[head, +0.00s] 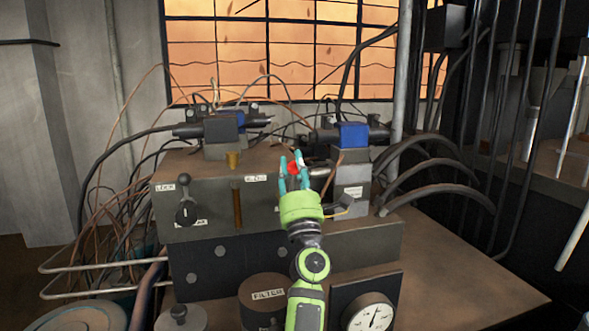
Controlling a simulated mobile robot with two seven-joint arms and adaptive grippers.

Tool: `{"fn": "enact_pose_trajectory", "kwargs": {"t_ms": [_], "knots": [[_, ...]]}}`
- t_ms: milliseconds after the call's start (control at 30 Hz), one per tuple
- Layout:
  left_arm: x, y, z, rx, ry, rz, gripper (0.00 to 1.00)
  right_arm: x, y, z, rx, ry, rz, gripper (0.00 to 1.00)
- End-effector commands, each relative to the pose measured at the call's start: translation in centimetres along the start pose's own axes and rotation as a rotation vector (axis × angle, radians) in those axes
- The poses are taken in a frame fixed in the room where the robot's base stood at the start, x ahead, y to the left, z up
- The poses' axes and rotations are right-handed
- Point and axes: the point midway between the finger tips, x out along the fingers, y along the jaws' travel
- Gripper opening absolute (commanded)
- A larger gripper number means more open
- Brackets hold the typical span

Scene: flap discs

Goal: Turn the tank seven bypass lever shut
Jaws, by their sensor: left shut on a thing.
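My left gripper (292,172), green with teal fingers, reaches up from the bottom middle to the front of the grey machine housing (210,195). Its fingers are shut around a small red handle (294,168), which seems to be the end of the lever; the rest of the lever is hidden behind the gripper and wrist. I cannot tell which way the lever is turned. A small white label (255,178) left of the gripper is too small to read surely. My right gripper is not in view.
A black knob (186,213) sits under a LOCK label at the left. A FILTER cylinder (265,297) and a dial gauge (371,315) stand in front. Loose wires crowd the left, thick hoses (440,170) the right. The bench top (455,275) at right is clear.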

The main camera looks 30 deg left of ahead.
Motion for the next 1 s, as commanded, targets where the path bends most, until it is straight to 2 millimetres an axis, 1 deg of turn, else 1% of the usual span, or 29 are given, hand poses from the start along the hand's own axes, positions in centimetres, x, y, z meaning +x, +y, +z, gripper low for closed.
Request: {"fn": "enact_pose_trajectory", "kwargs": {"t_ms": [67, 100, 133, 433, 533, 667, 800, 900, 1000], "knots": [[0.1, 0.2, 0.0, 0.003, 0.001, 0.004, 0.00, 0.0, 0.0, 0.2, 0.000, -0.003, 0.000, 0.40], [0.1, 0.2, 0.0, 0.004, 0.001, 0.004, 0.41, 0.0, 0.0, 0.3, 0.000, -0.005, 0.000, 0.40], [0.1, 0.2, 0.0, 0.003, 0.000, 0.004, 0.53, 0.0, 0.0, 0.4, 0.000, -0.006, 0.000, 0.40], [0.0, 0.1, 0.0, 0.002, -0.001, 0.001, 0.54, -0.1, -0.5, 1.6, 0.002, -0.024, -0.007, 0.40], [-0.4, 0.0, 0.0, 0.003, -0.001, 0.000, 0.54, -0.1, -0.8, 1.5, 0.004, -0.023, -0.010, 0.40], [-2.2, -0.1, 0.0, 0.002, -0.002, -0.002, 0.54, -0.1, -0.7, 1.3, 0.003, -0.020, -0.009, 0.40], [-4.7, 0.0, 0.0, 0.004, -0.001, -0.001, 0.54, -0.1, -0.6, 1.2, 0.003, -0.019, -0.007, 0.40], [-6.1, 0.0, 0.0, 0.004, -0.001, 0.000, 0.54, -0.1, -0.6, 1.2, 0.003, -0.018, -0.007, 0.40], [-7.0, 0.1, 0.0, 0.003, -0.001, 0.002, 0.54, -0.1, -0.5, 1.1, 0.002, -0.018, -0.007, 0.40]]}}
